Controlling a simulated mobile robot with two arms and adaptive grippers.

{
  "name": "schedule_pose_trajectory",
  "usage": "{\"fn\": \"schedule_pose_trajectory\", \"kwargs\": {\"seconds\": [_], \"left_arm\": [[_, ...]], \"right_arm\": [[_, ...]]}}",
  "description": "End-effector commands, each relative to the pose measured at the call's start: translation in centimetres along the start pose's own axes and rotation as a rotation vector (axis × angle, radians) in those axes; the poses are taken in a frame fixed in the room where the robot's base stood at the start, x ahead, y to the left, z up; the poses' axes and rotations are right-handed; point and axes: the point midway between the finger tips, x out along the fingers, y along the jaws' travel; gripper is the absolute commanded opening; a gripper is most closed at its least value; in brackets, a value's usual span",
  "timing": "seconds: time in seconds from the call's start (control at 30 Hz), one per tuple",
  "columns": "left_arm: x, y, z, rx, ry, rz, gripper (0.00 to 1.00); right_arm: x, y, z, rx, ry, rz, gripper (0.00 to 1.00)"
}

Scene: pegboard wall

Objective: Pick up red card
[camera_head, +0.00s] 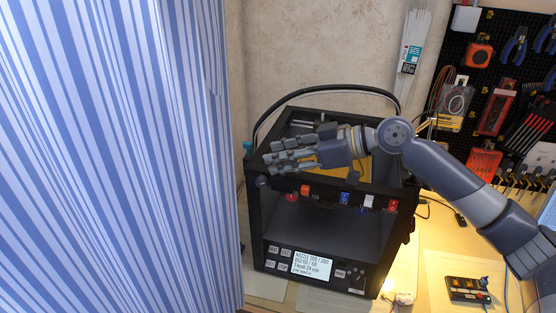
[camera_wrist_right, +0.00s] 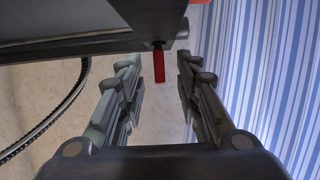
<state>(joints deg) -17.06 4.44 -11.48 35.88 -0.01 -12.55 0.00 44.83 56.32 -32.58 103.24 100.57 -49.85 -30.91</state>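Red pieces show on the front of the black printer in the head view: a red one (camera_head: 392,206) at the right end of a row of small coloured cards, and a small red one (camera_head: 291,197) lower left. In the right wrist view a narrow red piece (camera_wrist_right: 159,66) shows beyond and between my fingers, under a dark part; I cannot tell which red piece it is. My right gripper (camera_head: 272,162) is over the printer's top front edge, fingers pointing left. In the wrist view its fingers (camera_wrist_right: 158,100) are apart with nothing between them. My left gripper is not in view.
The black printer (camera_head: 380,247) has a lit screen (camera_head: 299,263) and a dark cable loop over its top. A blue-and-white striped curtain (camera_head: 120,150) fills the left. A pegboard (camera_head: 492,75) with tools hangs at right. A small device (camera_head: 467,289) lies on the table.

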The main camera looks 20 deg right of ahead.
Motion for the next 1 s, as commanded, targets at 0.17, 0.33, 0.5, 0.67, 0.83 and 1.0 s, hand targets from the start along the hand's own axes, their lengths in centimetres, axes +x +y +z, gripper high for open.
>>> {"fn": "schedule_pose_trajectory", "kwargs": {"seconds": [0.17,0.33,0.5,0.67,0.83,1.0], "left_arm": [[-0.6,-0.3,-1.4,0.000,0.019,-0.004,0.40],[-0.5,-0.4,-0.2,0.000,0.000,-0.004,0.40],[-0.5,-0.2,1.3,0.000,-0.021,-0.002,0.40],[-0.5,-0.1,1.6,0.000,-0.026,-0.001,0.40],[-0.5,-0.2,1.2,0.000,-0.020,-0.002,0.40],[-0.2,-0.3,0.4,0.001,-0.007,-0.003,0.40]], "right_arm": [[1.1,0.0,-0.1,-0.001,0.000,0.000,0.32],[1.1,0.0,0.0,-0.001,0.000,0.001,0.32],[1.1,0.0,0.0,0.000,0.000,0.001,0.00],[1.1,0.0,0.0,0.000,0.000,0.001,0.00],[1.1,0.0,0.0,0.000,0.000,0.001,0.00],[1.0,0.0,-0.4,-0.001,0.002,0.001,0.00]]}}
